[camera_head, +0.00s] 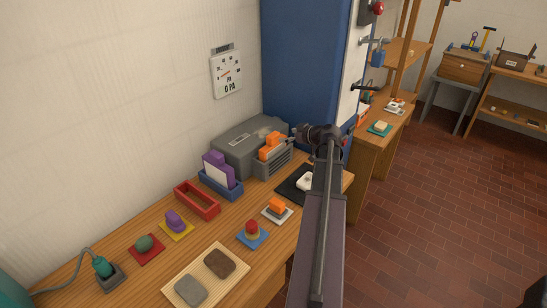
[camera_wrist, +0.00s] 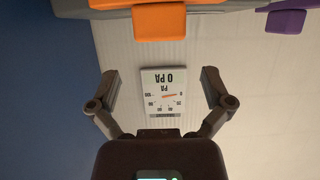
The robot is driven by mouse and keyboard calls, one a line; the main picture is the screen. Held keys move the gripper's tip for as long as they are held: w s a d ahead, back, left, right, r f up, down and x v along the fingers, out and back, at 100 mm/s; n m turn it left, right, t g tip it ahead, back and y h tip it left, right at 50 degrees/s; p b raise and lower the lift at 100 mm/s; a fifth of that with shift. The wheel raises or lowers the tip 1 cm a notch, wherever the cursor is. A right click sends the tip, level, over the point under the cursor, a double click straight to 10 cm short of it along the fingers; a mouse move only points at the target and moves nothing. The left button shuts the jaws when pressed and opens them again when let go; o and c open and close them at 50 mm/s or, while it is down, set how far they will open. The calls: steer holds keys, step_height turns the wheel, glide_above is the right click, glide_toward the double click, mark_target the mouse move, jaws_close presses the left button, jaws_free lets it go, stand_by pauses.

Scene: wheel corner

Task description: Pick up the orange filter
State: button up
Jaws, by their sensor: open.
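An orange piece (camera_head: 270,147), which looks like the orange filter, stands upright in a grey slotted holder (camera_head: 272,163) on the wooden bench, beside a grey box-shaped machine. Its lower part is hidden in the holder. In the wrist view, an orange part (camera_wrist: 160,22) shows at the top edge, beyond my fingertips. My gripper (camera_wrist: 158,74) is open and empty there, with its two fingers spread wide. In the head view my gripper (camera_head: 297,133) is just right of and above the orange piece, seen small and partly blended with the arm.
A grey machine (camera_head: 248,145) and a purple piece in a blue holder (camera_head: 220,175) stand close by. A red tray (camera_head: 197,199) and several coloured parts on small plates lie in front. A blue cabinet (camera_head: 303,65) rises behind. A gauge (camera_head: 227,76) hangs on the wall.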

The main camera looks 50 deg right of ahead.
mark_target(277, 137)
steer(key=shift+b+x, duration=0.35)
steer(key=shift+x, duration=0.95)
steer(key=shift+f+b+x, duration=0.15)
steer(key=shift+b+x, duration=0.45)
steer(key=shift+x, duration=0.5)
steer(key=shift+f+b+x, duration=0.2)
steer(key=shift+b+x, duration=0.4)
steer(key=shift+x, duration=0.5)
steer(key=shift+w+f, duration=0.1)
steer(key=shift+w, duration=0.2)
steer(key=c, duration=1.1)
steer(key=shift+o, duration=0.2)
steer(key=shift+r, duration=0.25)
